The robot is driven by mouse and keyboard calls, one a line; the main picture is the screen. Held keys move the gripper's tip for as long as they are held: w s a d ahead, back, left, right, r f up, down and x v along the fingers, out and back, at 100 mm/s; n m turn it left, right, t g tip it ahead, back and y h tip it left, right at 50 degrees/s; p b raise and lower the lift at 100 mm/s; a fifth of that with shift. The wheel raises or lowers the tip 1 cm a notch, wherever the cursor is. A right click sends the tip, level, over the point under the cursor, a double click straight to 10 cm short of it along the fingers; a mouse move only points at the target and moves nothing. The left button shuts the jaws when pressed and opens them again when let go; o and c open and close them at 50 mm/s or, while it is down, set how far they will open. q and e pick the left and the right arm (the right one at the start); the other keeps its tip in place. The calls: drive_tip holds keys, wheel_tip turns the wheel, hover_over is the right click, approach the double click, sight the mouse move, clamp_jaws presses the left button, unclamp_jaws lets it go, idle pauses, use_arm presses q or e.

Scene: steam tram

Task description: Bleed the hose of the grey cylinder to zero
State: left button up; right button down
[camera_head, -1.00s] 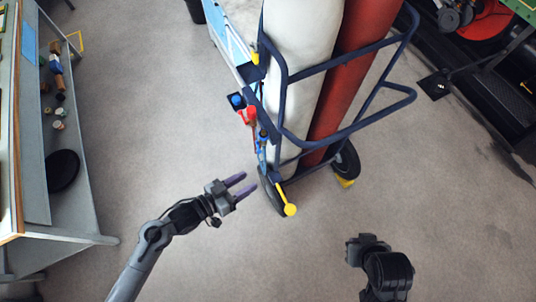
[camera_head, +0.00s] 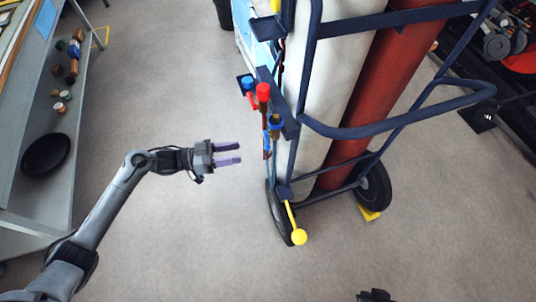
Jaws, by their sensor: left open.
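The pale grey cylinder (camera_head: 338,85) stands beside a dark red cylinder (camera_head: 385,105) in a navy-blue trolley frame (camera_head: 370,130). On the trolley's left side are a blue knob (camera_head: 247,82), a red knob (camera_head: 263,91) and a dark blue knob with yellow (camera_head: 275,121). Small red and blue parts hang below them; I cannot make out the hose or any gauge reading. My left gripper (camera_head: 239,153) is open and empty, its purple fingers pointing right, a short way left of and below the knobs. My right gripper (camera_head: 375,296) barely shows at the bottom edge; its fingers are hidden.
A yellow ball-ended lever (camera_head: 298,237) sticks out at the trolley's foot by its wheel. A yellow chock (camera_head: 369,213) sits at the other wheel (camera_head: 374,188). A grey bench (camera_head: 85,90) with small parts stands at left. The floor between bench and trolley is clear.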

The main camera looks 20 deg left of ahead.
sight(267, 147)
use_arm(q)
drive_tip(key=b+x, duration=0.1)
drive_tip(key=x, duration=1)
drive_tip(key=shift+w, duration=0.15)
